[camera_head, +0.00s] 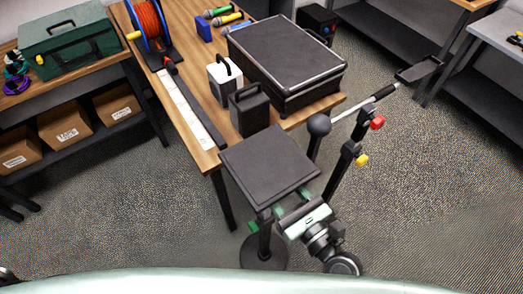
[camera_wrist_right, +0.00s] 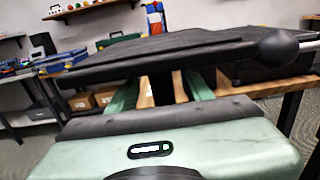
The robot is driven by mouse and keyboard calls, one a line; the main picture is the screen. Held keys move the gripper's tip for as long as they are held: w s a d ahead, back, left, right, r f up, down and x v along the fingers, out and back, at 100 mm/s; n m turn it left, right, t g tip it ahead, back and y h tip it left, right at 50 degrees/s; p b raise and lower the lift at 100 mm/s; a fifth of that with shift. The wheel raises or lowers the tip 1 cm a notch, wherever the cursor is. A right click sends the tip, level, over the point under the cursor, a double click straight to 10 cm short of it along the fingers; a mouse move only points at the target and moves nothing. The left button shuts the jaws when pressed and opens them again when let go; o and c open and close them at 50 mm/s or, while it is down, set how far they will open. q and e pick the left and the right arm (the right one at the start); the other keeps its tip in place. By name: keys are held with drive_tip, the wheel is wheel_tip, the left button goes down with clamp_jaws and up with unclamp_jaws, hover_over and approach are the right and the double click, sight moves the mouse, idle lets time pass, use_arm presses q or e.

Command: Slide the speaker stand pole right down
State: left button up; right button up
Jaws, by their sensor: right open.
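The speaker stand has a square black top plate (camera_head: 268,165), a dark pole (camera_head: 264,238) and a round black base (camera_head: 264,253) on the floor. It stands upright in front of the table. My right gripper (camera_head: 265,215) is just under the plate, its green fingers open on either side of the pole. In the right wrist view, the plate (camera_wrist_right: 165,52) spans above the fingers, and the dark upper pole (camera_wrist_right: 163,88) shows between them. Whether the fingers touch the pole I cannot tell. My left gripper is not in view.
A microphone stand (camera_head: 345,160) with red and yellow knobs stands close on the right; its round black end (camera_head: 319,125) is near the plate. The wooden table (camera_head: 205,160) behind carries a black case (camera_head: 285,60), small speakers and an orange cable reel (camera_head: 148,20). Carpet is clear at left.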

sight(261, 163)
drive_tip(key=x, duration=0.1)
drive_tip(key=p+x, duration=0.1)
drive_tip(key=shift+w+a+r, duration=0.25)
drive_tip(key=shift+w, duration=0.05)
drive_tip(key=x, duration=0.1)
drive_tip(key=p+x, duration=0.1)
drive_tip(key=x, duration=0.1)
drive_tip(key=shift+w+a+f, duration=0.2)
drive_tip(key=shift+w, duration=0.1)
drive_tip(key=shift+w+a, duration=0.15)
drive_tip(key=shift+w, duration=0.05)
drive_tip(key=shift+f, duration=0.1)
clamp_jaws()
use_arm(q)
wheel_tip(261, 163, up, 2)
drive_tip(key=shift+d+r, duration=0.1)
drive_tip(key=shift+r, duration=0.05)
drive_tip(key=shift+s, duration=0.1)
